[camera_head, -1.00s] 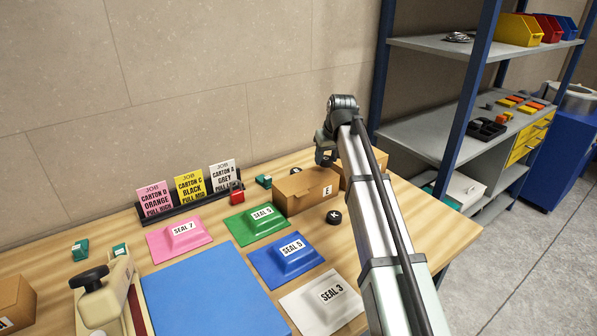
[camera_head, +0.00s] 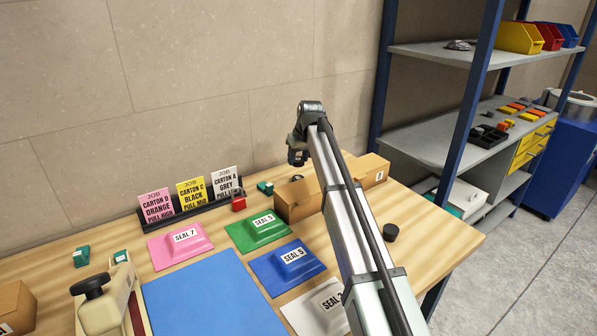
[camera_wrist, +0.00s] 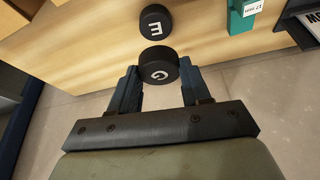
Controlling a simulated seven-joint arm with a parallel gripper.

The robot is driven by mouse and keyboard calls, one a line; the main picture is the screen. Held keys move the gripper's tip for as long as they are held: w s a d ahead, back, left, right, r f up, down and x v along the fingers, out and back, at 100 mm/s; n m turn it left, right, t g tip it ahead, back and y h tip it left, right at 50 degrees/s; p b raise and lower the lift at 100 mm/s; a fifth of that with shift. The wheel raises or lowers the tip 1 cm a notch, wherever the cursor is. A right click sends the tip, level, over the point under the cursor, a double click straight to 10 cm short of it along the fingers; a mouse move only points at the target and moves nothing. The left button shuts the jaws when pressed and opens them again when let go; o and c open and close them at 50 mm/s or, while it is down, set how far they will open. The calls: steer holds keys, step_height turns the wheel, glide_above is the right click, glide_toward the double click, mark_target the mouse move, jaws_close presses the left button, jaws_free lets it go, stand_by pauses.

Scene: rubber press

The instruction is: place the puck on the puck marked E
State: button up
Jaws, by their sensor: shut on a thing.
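My gripper (camera_wrist: 158,90) is shut on a black puck marked G (camera_wrist: 159,71), seen between the fingertips in the wrist view. A black puck marked E (camera_wrist: 155,24) sits on the wooden table just beyond it in that picture. In the head view my gripper (camera_head: 297,158) hangs in the air above the back of the table, behind the cartons. A black puck (camera_head: 297,178), probably the one marked E, shows partly below it on the table behind the carton. The held puck is hard to make out in the head view.
Brown cartons (camera_head: 298,204) stand in front of the gripper. A card rack (camera_head: 190,212) and a small teal block (camera_head: 265,188) are to the left. Another black puck (camera_head: 391,232) lies right of my arm. Coloured seal plates (camera_head: 287,262) and a blue mat (camera_head: 210,295) lie nearer.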

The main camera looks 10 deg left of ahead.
mark_target(300, 166)
steer(key=shift+f, duration=2.65)
steer(key=shift+f, duration=0.15)
steer(key=o, duration=1)
steer(key=shift+o, duration=0.2)
steer(key=v, duration=1.2)
steer(key=shift+o, duration=0.2)
